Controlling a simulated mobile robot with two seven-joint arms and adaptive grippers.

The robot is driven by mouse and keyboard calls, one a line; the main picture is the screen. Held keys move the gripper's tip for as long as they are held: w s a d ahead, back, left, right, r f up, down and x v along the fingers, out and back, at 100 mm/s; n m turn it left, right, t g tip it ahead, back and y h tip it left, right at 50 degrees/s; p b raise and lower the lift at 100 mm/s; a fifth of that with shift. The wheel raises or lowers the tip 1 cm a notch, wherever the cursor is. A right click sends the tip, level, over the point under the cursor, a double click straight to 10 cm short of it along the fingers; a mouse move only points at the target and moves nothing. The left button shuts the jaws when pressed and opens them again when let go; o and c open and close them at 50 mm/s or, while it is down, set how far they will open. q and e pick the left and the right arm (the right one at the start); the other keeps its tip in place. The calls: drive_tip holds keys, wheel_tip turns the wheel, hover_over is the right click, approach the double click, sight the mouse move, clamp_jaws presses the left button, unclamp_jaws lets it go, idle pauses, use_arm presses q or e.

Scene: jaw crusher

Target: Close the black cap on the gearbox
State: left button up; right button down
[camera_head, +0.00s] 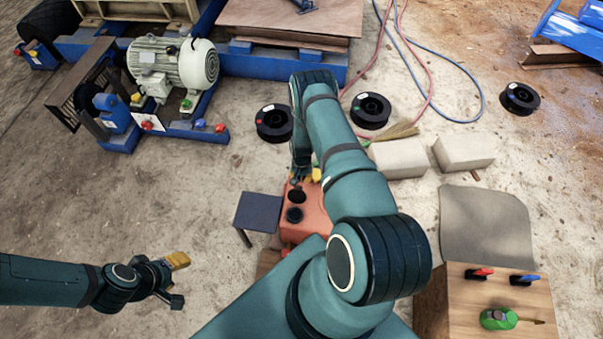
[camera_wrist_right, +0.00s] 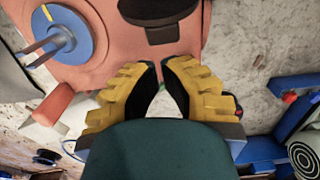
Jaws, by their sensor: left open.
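The orange-red gearbox (camera_head: 313,217) stands in the middle of the head view, partly hidden by my right arm. Two dark round parts show on its top; I cannot tell there which is the cap. In the right wrist view a black cap-like disc (camera_wrist_right: 158,9) is at the top edge, on the gearbox's red surface (camera_wrist_right: 110,22). My right gripper (camera_wrist_right: 161,66) is just below it in that view, its yellow fingers close together with a narrow gap and nothing visible between them. My left gripper (camera_head: 180,281) is open and empty, left of the gearbox.
A dark square-topped stand (camera_head: 258,212) is beside the gearbox. A blue disc with a yellow mark (camera_wrist_right: 62,37) is left of the cap in the wrist view. Black spools (camera_head: 274,122) and pale blocks (camera_head: 399,158) lie behind. A wooden box (camera_head: 505,300) with tools is at right.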

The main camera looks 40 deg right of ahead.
drive_tip(key=shift+a+f+b, duration=0.1)
drive_tip(key=shift+f+b, duration=0.25)
drive_tip(key=shift+f, duration=1.25)
drive_tip(key=shift+s+r, duration=0.1)
drive_tip(key=shift+r, duration=0.05)
drive_tip(key=shift+a+r+t+h+p, duration=0.1)
drive_tip(key=shift+t+h+p, duration=0.25)
drive_tip(key=shift+t+h, duration=0.05)
